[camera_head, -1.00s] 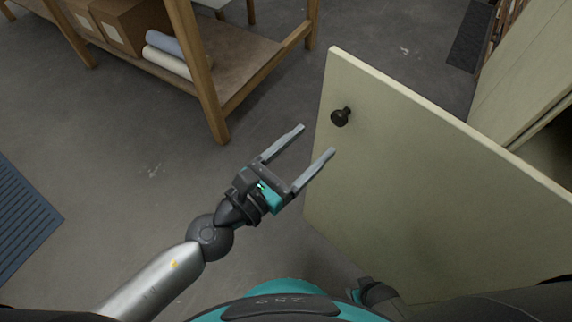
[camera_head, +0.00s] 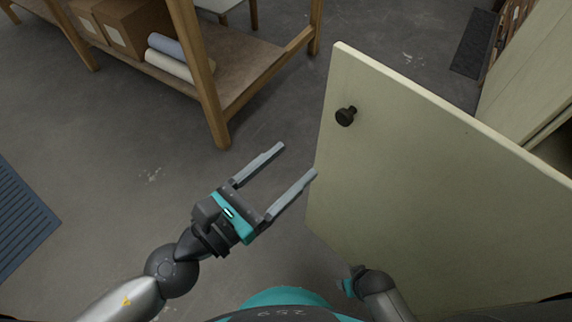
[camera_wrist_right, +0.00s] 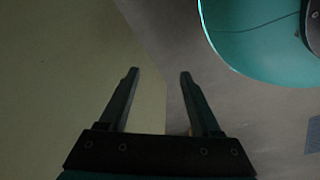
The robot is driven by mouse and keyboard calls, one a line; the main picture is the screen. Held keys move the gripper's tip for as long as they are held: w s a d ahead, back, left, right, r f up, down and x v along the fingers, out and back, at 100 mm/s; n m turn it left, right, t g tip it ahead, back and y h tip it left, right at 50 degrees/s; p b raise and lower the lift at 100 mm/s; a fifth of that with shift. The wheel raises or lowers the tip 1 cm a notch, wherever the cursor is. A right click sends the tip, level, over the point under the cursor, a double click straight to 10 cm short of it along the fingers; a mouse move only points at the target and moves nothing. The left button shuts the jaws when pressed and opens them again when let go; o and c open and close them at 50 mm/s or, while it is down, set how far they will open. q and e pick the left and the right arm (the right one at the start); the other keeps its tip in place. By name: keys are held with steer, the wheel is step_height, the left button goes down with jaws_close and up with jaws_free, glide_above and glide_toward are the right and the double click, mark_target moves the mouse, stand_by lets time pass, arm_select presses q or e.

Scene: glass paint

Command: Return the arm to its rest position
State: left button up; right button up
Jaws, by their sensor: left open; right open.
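My left gripper (camera_head: 282,165) is open and empty in the head view, to the left of an open pale cabinet door (camera_head: 420,180). Its fingers point up and right, with the right fingertip close to the door's left edge; I cannot tell whether they touch. A dark round knob (camera_head: 346,116) sits on the door above and right of the fingertips, clear of the gripper. My right gripper (camera_wrist_right: 158,73) is open and empty in the right wrist view, with the pale door surface on its left. In the head view only part of my right arm shows, at the bottom.
A wooden table (camera_head: 213,110) with a low shelf stands at the upper left, holding boxes (camera_head: 137,28) and rolled cloths (camera_head: 180,55). A blue mat (camera_head: 22,225) lies at the left. The pale cabinet (camera_head: 530,75) is at the upper right. Grey floor between is clear.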

arm_select(q)
steer(key=shift+f, duration=0.1)
stand_by(0.3)
